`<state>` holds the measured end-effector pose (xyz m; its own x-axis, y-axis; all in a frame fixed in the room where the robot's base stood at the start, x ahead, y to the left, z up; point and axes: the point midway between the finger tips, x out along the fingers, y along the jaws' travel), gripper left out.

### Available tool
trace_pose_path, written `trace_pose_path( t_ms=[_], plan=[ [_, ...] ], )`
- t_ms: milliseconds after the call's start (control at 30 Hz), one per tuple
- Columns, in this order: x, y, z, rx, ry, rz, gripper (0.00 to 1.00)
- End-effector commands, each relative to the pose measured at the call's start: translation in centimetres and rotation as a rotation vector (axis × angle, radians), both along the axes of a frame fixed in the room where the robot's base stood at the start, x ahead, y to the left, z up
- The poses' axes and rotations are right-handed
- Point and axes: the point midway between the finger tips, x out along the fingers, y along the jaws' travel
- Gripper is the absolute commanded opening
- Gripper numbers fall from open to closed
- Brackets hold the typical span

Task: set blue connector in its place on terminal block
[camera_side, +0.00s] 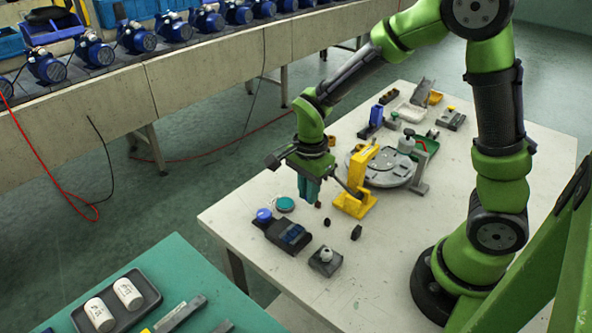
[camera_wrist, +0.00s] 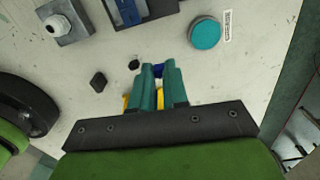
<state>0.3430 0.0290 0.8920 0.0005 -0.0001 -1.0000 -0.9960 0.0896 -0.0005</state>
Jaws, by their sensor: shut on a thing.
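My gripper (camera_side: 309,192) has teal fingers pointing down above the white table, left of the yellow clamp. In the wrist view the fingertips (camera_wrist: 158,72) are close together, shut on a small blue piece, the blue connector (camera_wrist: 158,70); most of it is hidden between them. In the side view the fingers hide the connector. A dark block with a blue face (camera_side: 291,234) lies in front of my gripper, and it looks like the terminal block. Part of it shows at the top of the wrist view (camera_wrist: 128,14). The connector is apart from it.
The yellow clamp (camera_side: 355,192) stands close right of my gripper, before a round grey plate (camera_side: 382,168). A teal disc (camera_side: 285,204), small black pieces (camera_side: 356,232) and a grey block with a white nut (camera_side: 325,261) lie nearby. The table's left edge is near.

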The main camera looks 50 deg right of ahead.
Motion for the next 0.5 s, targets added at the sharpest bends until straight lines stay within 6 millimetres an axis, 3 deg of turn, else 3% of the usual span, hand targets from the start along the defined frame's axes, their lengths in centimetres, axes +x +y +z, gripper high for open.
trace_pose_path(
  t_ms=[67,333,500],
  plan=[
    [0.0,0.6,0.1,0.001,-0.003,0.017,0.00],
    [-1.1,6.7,2.4,0.007,-0.022,0.134,0.00],
    [-1.9,7.7,2.7,0.000,0.000,0.096,0.00]
  ],
)
